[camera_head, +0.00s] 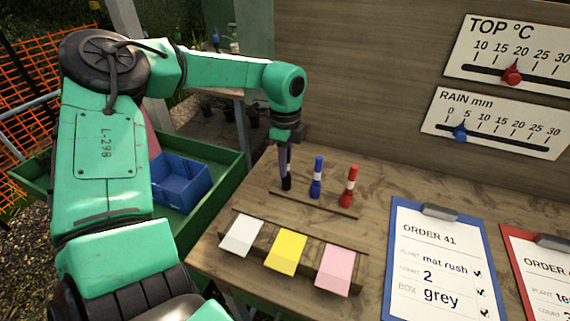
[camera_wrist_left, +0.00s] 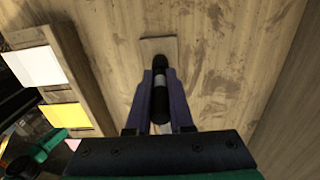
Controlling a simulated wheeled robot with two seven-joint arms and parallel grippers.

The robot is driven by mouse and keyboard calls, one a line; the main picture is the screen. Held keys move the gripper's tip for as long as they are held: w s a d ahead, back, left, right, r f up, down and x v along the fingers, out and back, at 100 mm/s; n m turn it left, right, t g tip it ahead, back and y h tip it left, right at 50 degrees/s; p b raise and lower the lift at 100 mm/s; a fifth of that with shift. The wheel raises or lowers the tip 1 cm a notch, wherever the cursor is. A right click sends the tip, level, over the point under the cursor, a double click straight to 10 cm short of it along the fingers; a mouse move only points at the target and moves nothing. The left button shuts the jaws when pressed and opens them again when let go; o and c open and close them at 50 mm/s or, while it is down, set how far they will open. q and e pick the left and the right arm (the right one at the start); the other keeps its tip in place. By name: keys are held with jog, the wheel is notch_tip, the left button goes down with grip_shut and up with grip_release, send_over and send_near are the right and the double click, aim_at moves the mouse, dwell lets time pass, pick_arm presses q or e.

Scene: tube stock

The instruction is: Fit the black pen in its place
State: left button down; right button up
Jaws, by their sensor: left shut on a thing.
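My left gripper (camera_head: 287,172) is shut on the black pen (camera_head: 286,184), which hangs roughly upright at the left end of a low wooden pen rack (camera_head: 330,209). In the left wrist view the black pen (camera_wrist_left: 160,85) lies between the two fingers (camera_wrist_left: 160,92), with its dark end over the rack's pale end (camera_wrist_left: 150,45). I cannot tell whether its tip is in the rack or just above it. A blue pen (camera_head: 317,178) and a red pen (camera_head: 348,187) stand upright in the rack, to the right. My right gripper is not in view.
White (camera_head: 241,235), yellow (camera_head: 287,252) and pink (camera_head: 334,269) note pads sit in a wooden holder in front of the rack. Clipboards (camera_head: 436,262) lie at right. A blue bin (camera_head: 182,181) sits in a green tray at left. A wooden wall closes the back.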

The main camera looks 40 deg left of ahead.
pick_arm(q)
jog(key=c, duration=0.7)
grip_release()
jog(key=shift+r, duration=0.1)
notch_tip(320, 180, up, 14)
jog(key=shift+r+b, duration=0.2)
jog(key=shift+b, duration=0.3)
